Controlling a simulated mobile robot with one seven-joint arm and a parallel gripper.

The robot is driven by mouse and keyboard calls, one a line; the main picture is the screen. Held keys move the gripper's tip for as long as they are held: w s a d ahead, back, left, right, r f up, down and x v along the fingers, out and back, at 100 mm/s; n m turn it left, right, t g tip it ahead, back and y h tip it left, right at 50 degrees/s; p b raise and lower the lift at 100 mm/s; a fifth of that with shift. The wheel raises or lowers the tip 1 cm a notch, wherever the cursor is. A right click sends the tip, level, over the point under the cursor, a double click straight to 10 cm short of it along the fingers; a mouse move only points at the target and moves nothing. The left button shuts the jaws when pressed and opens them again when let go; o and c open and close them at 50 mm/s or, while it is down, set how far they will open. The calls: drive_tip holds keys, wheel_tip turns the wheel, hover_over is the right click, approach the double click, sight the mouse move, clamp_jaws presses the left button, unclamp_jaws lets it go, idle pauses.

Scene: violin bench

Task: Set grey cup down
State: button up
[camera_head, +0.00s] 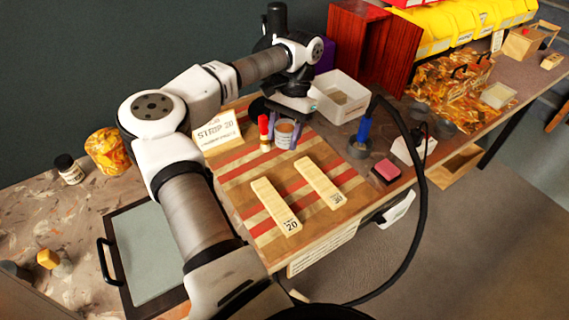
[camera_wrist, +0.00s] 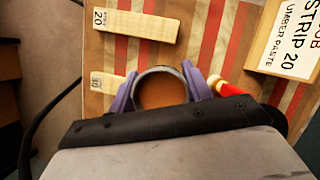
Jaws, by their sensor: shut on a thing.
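The grey cup (camera_head: 285,135) is upright between the purple fingers of my gripper (camera_head: 284,130), at the far end of the striped board (camera_head: 235,185). My gripper is shut on the cup. In the wrist view the cup (camera_wrist: 163,88) shows from above as a grey rim around brown contents, with a finger on each side of my gripper (camera_wrist: 162,85). The cup's base is close to the board; I cannot tell whether it touches.
A red-and-white marker-like thing (camera_head: 264,132) stands close left of the cup. Two wooden strips (camera_head: 275,205) (camera_head: 320,183) lie nearer on the board. A "STRIP 20" sign (camera_head: 216,132) stands left, a white bin (camera_head: 340,97) behind right. The board between cup and strips is clear.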

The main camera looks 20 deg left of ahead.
sight(281, 177)
wheel_tip(281, 177, down, 12)
drive_tip(key=shift+r+p, duration=0.1)
drive_tip(key=shift+p, duration=0.85)
drive_tip(key=o, duration=1.1)
drive_tip(key=shift+c, duration=0.2)
